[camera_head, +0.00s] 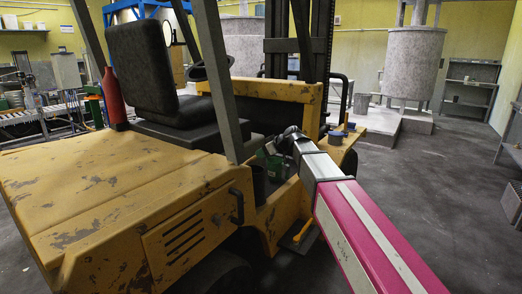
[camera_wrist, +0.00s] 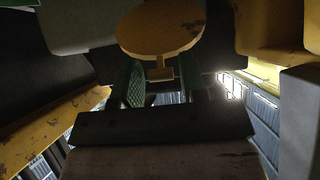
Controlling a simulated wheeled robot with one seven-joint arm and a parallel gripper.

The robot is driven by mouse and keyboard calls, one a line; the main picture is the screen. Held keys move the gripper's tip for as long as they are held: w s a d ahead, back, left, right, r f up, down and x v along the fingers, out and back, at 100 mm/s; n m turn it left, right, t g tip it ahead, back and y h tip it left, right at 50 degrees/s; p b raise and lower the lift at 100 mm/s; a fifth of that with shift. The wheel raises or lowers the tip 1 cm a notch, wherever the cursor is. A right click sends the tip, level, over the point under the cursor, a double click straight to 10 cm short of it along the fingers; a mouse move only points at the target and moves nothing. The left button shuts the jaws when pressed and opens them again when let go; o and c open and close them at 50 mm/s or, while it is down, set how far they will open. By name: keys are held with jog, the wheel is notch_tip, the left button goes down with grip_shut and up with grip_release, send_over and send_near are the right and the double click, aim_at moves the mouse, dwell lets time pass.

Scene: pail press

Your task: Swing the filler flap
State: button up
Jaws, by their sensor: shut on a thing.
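A round, worn yellow flap (camera_wrist: 160,28) fills the upper middle of the wrist view, with a short stem and a small block below it. My gripper (camera_wrist: 158,84), with green-lined fingers, is at that block and shut on it; the exact contact is dark. In the head view my gripper (camera_head: 268,163) is low beside the yellow forklift (camera_head: 110,200), near its step and seat base. I cannot make out the flap there.
The forklift's roof post (camera_head: 222,80), black seat (camera_head: 140,65) and mast (camera_head: 322,50) stand close around my arm. A grey tank (camera_head: 413,60) stands at the back right. The grey floor (camera_head: 440,190) to the right is mostly clear.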

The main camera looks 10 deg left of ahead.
jog(key=shift+s+d+f, duration=0.2)
jog(key=shift+d+f, duration=0.15)
jog(key=shift+f, duration=0.05)
jog(key=shift+s+d+f, duration=0.2)
jog(key=shift+d+f, duration=0.25)
jog(key=shift+f, duration=0.4)
jog(key=shift+s+d+f, duration=0.15)
jog(key=shift+d+f, duration=0.3)
jog(key=shift+f, duration=0.35)
jog(key=shift+f, duration=0.1)
jog(key=shift+s+d+f, duration=0.1)
jog(key=shift+d+f, duration=0.15)
jog(key=shift+f, duration=0.65)
jog(key=shift+s+d+f, duration=0.1)
jog(key=shift+d+f, duration=0.15)
jog(key=shift+f, duration=0.65)
jog(key=shift+f, duration=0.65)
jog(key=o, duration=0.8)
